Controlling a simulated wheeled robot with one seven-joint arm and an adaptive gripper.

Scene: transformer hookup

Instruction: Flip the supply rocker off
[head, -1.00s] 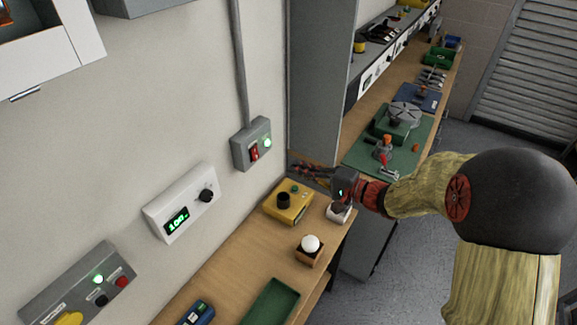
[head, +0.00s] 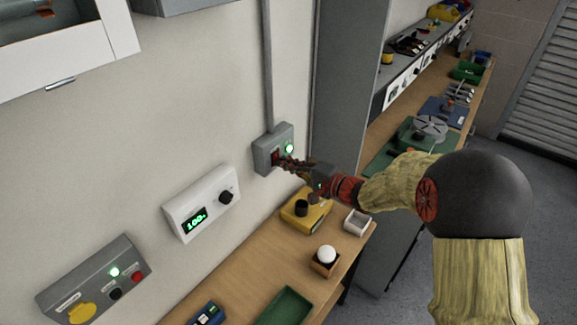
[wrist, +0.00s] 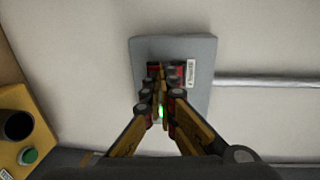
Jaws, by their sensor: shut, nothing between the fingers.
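The supply rocker (head: 275,156) is a red switch on a grey wall box (head: 262,140) with a conduit running up from it. A green lamp (head: 289,148) on the box is lit. My gripper (head: 283,162) is shut and empty, its tips right at the rocker in the head view. In the wrist view my fingers (wrist: 163,70) lie over the face of the grey box (wrist: 202,48), with red showing on both sides of them. They hide most of the rocker, so I cannot tell its tilt or whether the tips touch it.
A white wall unit (head: 185,222) with a green readout and black knob is lower left. A grey panel (head: 75,275) with buttons is further left. On the bench below are a yellow box (head: 318,218), a white tray (head: 356,224) and a white ball (head: 327,254). A grey cabinet (head: 340,80) stands right.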

